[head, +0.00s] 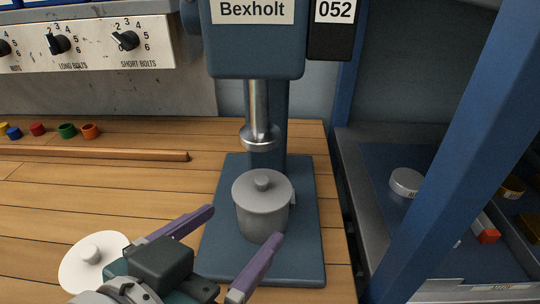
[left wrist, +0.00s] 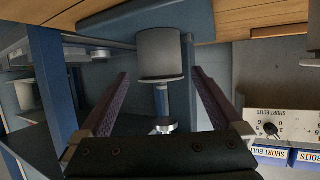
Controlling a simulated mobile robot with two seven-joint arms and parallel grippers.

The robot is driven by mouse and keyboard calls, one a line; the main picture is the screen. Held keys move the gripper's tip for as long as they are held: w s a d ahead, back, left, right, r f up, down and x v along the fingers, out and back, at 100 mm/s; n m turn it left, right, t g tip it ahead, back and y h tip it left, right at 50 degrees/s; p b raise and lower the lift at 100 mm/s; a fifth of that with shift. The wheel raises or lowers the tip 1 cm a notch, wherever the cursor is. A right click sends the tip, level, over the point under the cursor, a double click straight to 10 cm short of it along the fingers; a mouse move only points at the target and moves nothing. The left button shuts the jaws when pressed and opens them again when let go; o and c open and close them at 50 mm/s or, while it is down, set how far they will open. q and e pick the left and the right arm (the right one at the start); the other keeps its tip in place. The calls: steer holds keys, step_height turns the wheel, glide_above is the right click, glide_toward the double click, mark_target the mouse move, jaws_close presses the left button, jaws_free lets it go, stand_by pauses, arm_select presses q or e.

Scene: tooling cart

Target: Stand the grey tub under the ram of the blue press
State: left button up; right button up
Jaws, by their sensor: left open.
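The grey tub (head: 262,212), lidded with a knob on top, stands upright on the base plate (head: 225,255) of the blue press (head: 255,50). In the head view it is in line with the ram (head: 260,135), with a gap between ram and knob; its exact depth relative to the ram is hard to tell. My left gripper (head: 247,222) is open, its purple fingers on the near side of the tub. In the left wrist view, upside down, the tub (left wrist: 160,52) appears beyond and between the fingertips (left wrist: 161,74), with no visible grip. My right gripper is not in view.
A white lid-like disc with a knob (head: 93,262) lies left of my gripper. A wooden strip (head: 95,154) and several coloured rings (head: 67,130) lie at the back left.

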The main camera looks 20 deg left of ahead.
arm_select(q)
steer(key=v, duration=0.3)
steer(key=shift+s+r, duration=0.2)
steer(key=shift+s, duration=0.15)
stand_by(2.0)
